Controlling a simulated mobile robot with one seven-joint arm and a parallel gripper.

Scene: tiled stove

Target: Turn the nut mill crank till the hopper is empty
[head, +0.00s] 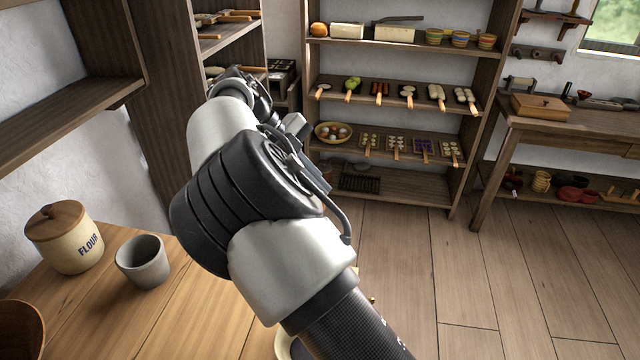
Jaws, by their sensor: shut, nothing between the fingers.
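No nut mill, crank or hopper can be made out in the head view. My own arm fills the middle of the picture, rising from the bottom edge and bending away toward the upper left, and it hides part of the wooden table (190,325). I cannot make out the fingers of my gripper; the far end of the arm is a dark cluster of joints in front of the shelves. A round pale-rimmed thing shows only partly at the bottom, beside my arm, and I cannot tell what it is.
A flour canister (62,238) and a grey cup (143,261) stand on the table at left. A brown bowl (18,332) is cut off at the lower left. Shelves (395,188) with food stand at the back, a workbench (570,138) at right. The floor (480,270) is clear.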

